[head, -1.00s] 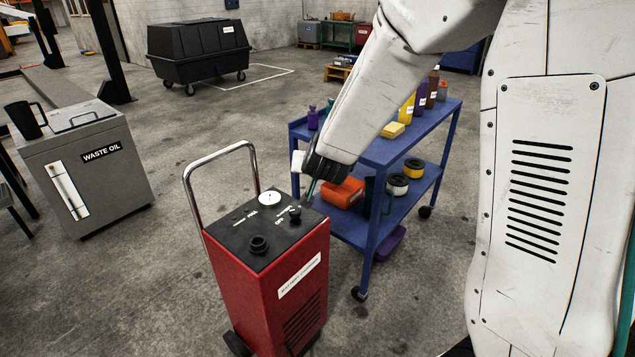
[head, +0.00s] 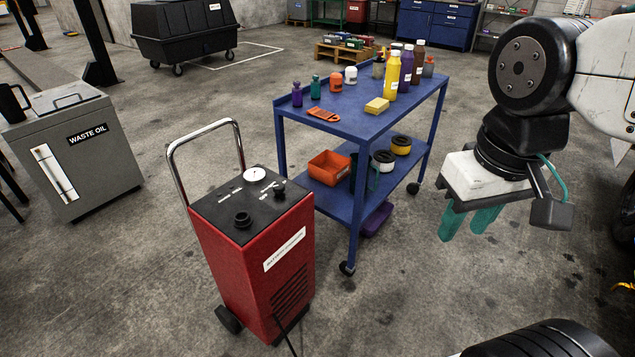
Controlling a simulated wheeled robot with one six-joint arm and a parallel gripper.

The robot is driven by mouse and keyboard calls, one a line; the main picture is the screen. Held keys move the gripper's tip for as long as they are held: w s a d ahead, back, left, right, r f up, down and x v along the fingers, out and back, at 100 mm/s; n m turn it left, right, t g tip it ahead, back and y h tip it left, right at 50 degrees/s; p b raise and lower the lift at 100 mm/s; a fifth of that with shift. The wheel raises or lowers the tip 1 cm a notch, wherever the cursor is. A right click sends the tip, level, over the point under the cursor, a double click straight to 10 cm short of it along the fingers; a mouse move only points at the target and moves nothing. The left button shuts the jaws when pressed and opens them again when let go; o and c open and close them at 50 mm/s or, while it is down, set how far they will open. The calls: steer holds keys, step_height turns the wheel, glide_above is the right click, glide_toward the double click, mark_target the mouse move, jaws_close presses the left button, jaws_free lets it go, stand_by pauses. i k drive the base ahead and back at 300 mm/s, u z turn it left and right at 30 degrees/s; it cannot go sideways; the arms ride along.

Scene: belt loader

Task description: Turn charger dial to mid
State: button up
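The red battery charger (head: 262,262) stands on the floor left of centre, with a chrome handle behind it. Its black top panel (head: 225,199) carries a round white gauge (head: 255,174), a black knob (head: 242,220) near the front and a smaller black knob (head: 280,193) at the right edge. White markings lie beside them, too small to read, so I cannot tell the dial's setting. My gripper (head: 470,222) is at the right, well apart from the charger. Its two teal fingers point down with a gap between them and nothing in it.
A blue cart (head: 345,122) with bottles, a yellow sponge and an orange bin stands behind and right of the charger. A grey waste oil cabinet (head: 72,150) is at the left. A black wheeled bin (head: 185,32) is at the back.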

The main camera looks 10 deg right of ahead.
mark_target(279, 188)
steer(key=u, duration=0.15)
steer(key=k, duration=0.2)
steer(key=z, duration=1.05)
steer(key=i, duration=0.65)
steer(key=u, duration=1)
steer(key=i, duration=0.5)
steer(key=u, duration=0.6)
